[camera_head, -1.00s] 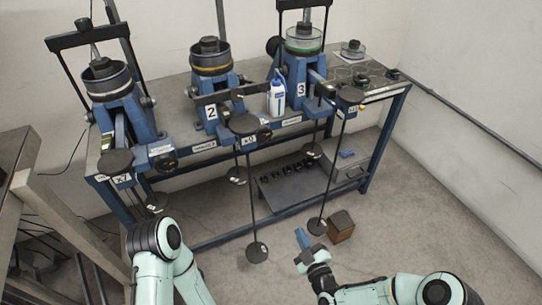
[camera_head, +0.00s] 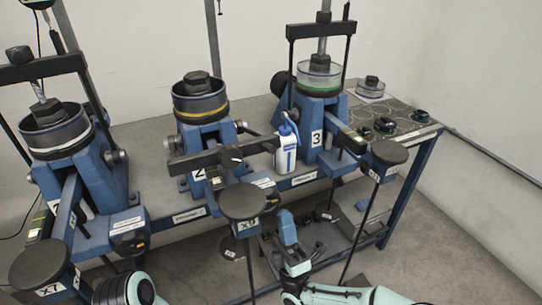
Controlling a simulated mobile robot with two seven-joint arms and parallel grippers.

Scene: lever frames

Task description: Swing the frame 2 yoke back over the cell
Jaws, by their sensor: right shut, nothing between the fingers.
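Frame 2 (camera_head: 203,142) is the blue stand in the middle of the bench. Its cell (camera_head: 201,108), a dark ring with a yellow band and a black cap, sits on top with nothing over it. The frame 2 yoke's black crossbar (camera_head: 205,161) is swung down in front of the stand, below the cell. A round black lever weight pad (camera_head: 241,201) sticks out in front of frame 2. My right gripper (camera_head: 287,219) is shut and empty, in front of the bench, right of that pad and below the white bottle. My left gripper is out of view.
Frame 1 (camera_head: 93,170) at left and frame 3 (camera_head: 316,115) at right have their yokes upright over their cells. A white and blue bottle (camera_head: 286,151) stands between frames 2 and 3, close to the crossbar's right end. Pads (camera_head: 388,153) and (camera_head: 40,265) jut forward.

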